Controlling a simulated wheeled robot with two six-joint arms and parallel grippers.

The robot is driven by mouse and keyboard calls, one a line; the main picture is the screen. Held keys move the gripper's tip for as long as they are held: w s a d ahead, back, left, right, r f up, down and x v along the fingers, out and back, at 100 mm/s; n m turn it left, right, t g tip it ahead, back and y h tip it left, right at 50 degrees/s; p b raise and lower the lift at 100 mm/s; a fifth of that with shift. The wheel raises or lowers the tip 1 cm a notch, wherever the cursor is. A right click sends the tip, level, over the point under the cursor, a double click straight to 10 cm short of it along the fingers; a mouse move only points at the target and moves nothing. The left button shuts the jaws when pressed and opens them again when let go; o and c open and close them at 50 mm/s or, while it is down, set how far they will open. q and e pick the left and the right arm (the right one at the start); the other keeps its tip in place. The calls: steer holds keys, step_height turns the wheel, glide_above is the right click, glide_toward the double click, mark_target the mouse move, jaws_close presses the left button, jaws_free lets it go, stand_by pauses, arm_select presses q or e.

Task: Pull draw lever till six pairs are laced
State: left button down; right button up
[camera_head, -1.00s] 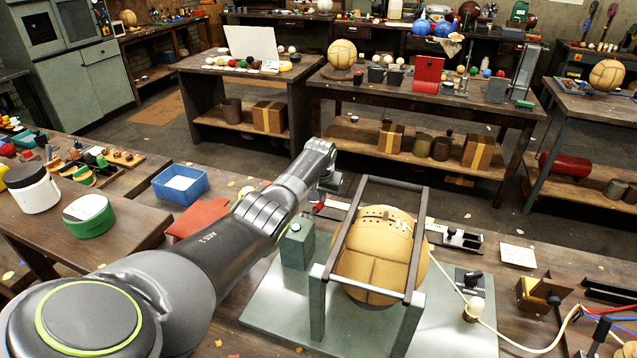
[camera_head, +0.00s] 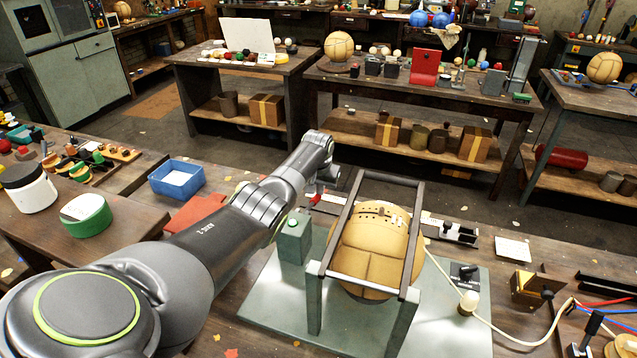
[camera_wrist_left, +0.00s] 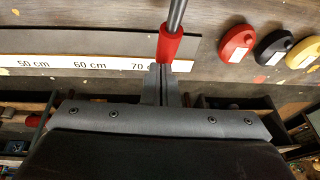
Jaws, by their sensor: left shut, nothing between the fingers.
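A tan leather ball (camera_head: 372,262) sits in a grey metal frame (camera_head: 341,228) on a pale green base plate. A row of small dark lacing holes shows on its upper side. The draw lever's red grip (camera_head: 316,199) stands behind the frame's left side. In the left wrist view, the red grip (camera_wrist_left: 170,43) on a grey rod lies right at my fingertips. My left gripper (camera_wrist_left: 163,72) is shut with nothing between its fingers; I cannot tell whether it touches the grip. In the head view its fingers are mostly hidden by my arm. My right gripper is out of view.
A green box with a button (camera_head: 293,238) stands left of the frame, close under my left arm. A cream cord (camera_head: 510,339) runs from the ball to the right. A blue tray (camera_head: 178,180) and a marked ruler strip (camera_wrist_left: 85,62) lie on the bench.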

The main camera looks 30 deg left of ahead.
arm_select(q)
steer(key=w+r+b, duration=0.2)
steer(key=w+r, duration=0.2)
steer(key=r, duration=0.8)
steer(key=shift+d, duration=0.25)
